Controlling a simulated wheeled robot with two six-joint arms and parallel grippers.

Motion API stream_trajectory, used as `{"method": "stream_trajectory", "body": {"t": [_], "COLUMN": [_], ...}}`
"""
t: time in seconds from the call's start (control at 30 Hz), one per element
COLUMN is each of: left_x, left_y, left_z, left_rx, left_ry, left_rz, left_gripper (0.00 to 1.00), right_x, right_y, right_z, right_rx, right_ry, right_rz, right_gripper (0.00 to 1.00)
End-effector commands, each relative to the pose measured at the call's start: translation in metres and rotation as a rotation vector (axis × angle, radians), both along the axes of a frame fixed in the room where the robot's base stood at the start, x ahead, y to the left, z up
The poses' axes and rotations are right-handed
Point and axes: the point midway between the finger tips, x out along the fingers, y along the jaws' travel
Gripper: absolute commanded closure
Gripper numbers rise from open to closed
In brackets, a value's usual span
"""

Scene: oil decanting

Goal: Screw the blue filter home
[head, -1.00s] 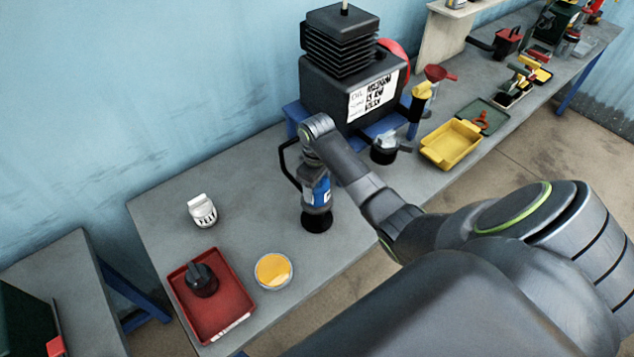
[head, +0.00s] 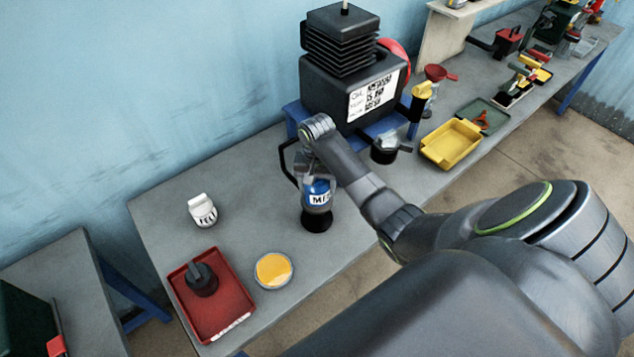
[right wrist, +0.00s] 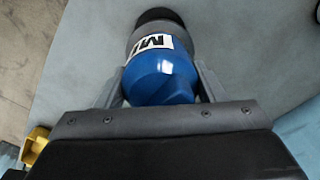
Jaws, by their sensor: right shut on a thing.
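The blue filter (head: 317,187), with a white label, stands upright on a grey and black round mount (head: 317,221) on the bench. My right gripper (head: 316,176) comes down on it from above. In the right wrist view, the blue filter (right wrist: 158,78) lies between the two fingers of my right gripper (right wrist: 160,85), one on each side. The grey part and black base show beyond it. The thread between the filter and the mount is hidden. My left gripper is not in view.
A white filter (head: 202,210) stands left on the bench (head: 240,225). A red tray (head: 222,317) holds a dark round part (head: 201,280). A dish with a yellow inside (head: 274,271) is in front. A black machine (head: 350,85) and yellow tray (head: 452,144) stand behind and right.

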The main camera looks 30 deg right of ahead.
Motion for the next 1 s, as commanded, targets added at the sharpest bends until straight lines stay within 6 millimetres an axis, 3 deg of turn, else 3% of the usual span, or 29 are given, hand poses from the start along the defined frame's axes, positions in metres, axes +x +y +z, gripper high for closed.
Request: {"method": "stream_trajectory", "body": {"t": [0.3,0.33,0.5,0.77,1.0], "left_x": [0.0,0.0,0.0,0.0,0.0], "left_y": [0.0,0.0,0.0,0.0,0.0], "left_z": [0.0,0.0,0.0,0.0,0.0], "left_rx": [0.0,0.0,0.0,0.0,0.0], "left_ry": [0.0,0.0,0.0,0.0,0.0], "left_rz": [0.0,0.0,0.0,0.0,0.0], "left_gripper": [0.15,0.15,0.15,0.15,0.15], "right_x": [0.001,0.001,0.001,0.0,0.001], "right_y": [0.0,0.0,0.0,0.0,0.0], "right_z": [0.001,0.001,0.001,0.0,0.019], "right_rx": [-0.002,-0.002,-0.001,0.0,0.0], "right_ry": [-0.004,-0.004,-0.002,0.0,-0.001], "right_rz": [-0.044,-0.043,-0.042,-0.041,-0.041], "right_gripper": [0.55,0.34,0.12,0.11,0.11]}}
